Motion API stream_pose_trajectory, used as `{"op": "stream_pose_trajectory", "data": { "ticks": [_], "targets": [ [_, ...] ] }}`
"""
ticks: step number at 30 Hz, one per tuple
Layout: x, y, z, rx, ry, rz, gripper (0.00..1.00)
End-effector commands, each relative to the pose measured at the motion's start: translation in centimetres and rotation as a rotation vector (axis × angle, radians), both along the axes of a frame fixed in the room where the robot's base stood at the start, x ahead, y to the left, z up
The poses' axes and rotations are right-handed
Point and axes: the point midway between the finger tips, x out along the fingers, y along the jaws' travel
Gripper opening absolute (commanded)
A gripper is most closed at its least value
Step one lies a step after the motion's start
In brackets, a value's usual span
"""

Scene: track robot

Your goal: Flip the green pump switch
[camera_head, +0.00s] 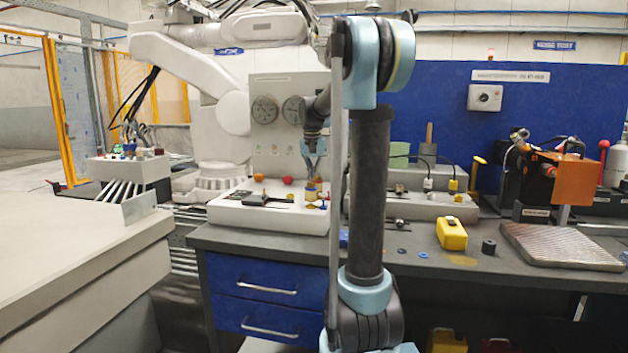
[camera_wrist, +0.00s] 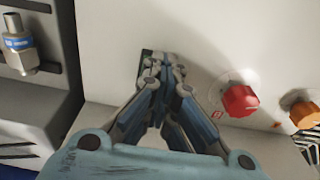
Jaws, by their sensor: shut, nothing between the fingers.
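My gripper (camera_head: 317,176) is shut and empty, pointing down over the right end of the white control box (camera_head: 240,215) on the bench. In the wrist view its closed fingertips (camera_wrist: 164,62) are over or close to a small dark plate (camera_wrist: 146,58) on the white face. The fingers cover part of this plate; I cannot tell whether they touch it. I see no clearly green switch in either view; it may be hidden behind the fingers. A red knob (camera_wrist: 240,100) and an orange knob (camera_wrist: 303,114) are beside the gripper, to the right in the wrist view.
A gauge panel (camera_head: 277,100) stands behind the box. A metal fitting with a blue band (camera_wrist: 18,44) is at the wrist view's left. A yellow block (camera_head: 451,233) and a ribbed metal plate (camera_head: 560,247) lie on the bench at right. A white robot arm (camera_head: 222,110) stands behind.

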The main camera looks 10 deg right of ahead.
Motion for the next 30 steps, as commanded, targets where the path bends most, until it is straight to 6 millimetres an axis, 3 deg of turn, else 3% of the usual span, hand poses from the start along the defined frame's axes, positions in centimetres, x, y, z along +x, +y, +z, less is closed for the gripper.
{"op": "stream_pose_trajectory", "data": {
  "ticks": [14,17,30],
  "targets": [
    [1.5,-0.6,-0.2,-0.004,-0.002,-0.006,0.0],
    [1.2,-0.5,1.0,-0.004,-0.003,-0.006,0.0],
    [-1.3,0.1,10.1,-0.002,-0.013,-0.005,0.0]
  ]
}}
